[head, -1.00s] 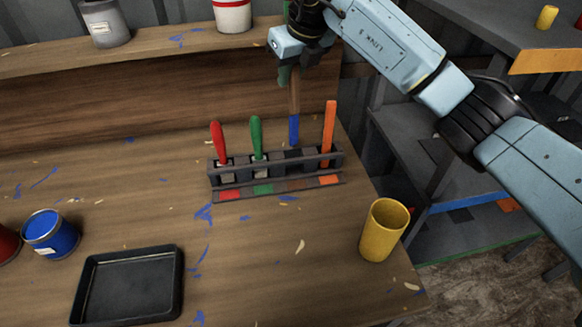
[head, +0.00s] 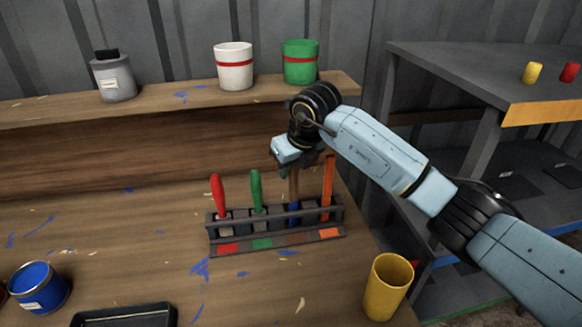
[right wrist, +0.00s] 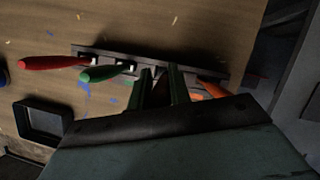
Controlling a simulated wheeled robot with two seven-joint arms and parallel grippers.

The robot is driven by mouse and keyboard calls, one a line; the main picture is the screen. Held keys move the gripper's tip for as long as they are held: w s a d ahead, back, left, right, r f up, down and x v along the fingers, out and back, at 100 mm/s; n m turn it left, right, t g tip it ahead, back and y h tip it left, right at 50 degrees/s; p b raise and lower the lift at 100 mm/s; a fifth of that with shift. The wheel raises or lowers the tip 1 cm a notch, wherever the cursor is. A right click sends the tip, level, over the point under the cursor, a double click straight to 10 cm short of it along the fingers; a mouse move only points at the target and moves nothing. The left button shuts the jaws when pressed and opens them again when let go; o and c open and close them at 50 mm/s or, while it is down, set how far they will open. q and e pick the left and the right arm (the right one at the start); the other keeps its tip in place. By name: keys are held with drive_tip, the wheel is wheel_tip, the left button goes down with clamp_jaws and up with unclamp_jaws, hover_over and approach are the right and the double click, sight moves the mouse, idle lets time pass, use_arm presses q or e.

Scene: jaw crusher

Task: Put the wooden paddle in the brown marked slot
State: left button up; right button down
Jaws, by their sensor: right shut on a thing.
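The wooden paddle (head: 294,187) has a brown handle and a blue lower end. My right gripper (head: 295,170) is shut on its upper part and holds it roughly upright. Its blue end is down at the dark rack (head: 218,240), between the green-handled tool (head: 257,190) and the orange paddle (head: 328,185). The brown mark (head: 297,238) is on the rack's front strip below it. The front rail partly hides the blue end, so I cannot tell how deep it sits. In the right wrist view, the fingers (right wrist: 160,88) are over the rack and hide the paddle.
A red-handled tool (head: 218,195) stands in the rack's left slot. A yellow cup (head: 387,285) stands at the front right. A black tray (head: 125,316) and a blue can (head: 38,288) are at the front left. Pots stand on the back shelf (head: 180,103).

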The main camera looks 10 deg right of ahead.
drive_tip(key=shift+f, duration=0.15)
use_arm(q)
drive_tip(key=shift+s+f, duration=0.1)
use_arm(e)
drive_tip(key=c, duration=1.3)
unclamp_jaws()
use_arm(q)
drive_tip(key=shift+d+r+p, duration=0.5)
drive_tip(key=shift+d, duration=0.3)
use_arm(e)
drive_tip(key=v, duration=1.2)
